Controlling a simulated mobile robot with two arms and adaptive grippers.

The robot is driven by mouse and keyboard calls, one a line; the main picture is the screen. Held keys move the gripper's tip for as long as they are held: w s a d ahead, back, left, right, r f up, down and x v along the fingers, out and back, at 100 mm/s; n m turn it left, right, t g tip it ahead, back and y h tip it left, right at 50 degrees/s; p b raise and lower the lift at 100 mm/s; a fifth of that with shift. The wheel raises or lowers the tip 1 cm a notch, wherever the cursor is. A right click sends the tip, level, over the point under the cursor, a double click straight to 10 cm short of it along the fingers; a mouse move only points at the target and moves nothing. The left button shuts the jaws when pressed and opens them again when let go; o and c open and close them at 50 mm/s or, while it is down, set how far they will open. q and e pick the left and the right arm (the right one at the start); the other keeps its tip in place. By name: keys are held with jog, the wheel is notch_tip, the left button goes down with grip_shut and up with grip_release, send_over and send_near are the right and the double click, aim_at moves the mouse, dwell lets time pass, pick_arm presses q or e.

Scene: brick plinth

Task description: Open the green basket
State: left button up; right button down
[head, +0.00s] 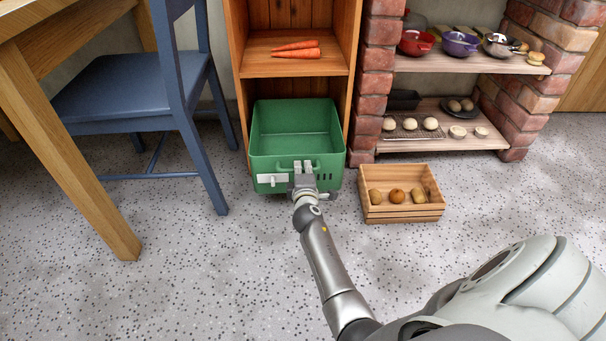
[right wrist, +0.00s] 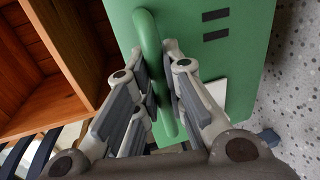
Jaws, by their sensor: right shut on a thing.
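The green basket (head: 295,132) sits low in the wooden shelf unit, and its front part stands out past the shelf front. Its inside looks empty from above. A green handle runs across its front; the handle (right wrist: 150,50) also shows in the right wrist view. My right gripper (head: 303,170) is at the basket's front, with its fingers around the handle. In the right wrist view my right gripper (right wrist: 160,88) is shut on the handle, one finger on each side. A white label is on the basket's front. My left gripper is not in view.
A wooden crate (head: 402,212) with several potatoes or similar items stands on the floor right of the basket. A blue chair (head: 130,95) and a wooden table (head: 75,140) stand to the left. Carrots (head: 296,50) lie on the shelf above. Open floor lies in front.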

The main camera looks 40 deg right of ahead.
jog(key=c, duration=1.6)
grip_release()
jog(key=shift+o, duration=0.6)
jog(key=shift+s, duration=0.1)
jog(key=v, duration=0.7)
jog(key=shift+a, duration=0.2)
jog(key=shift+s, duration=0.1)
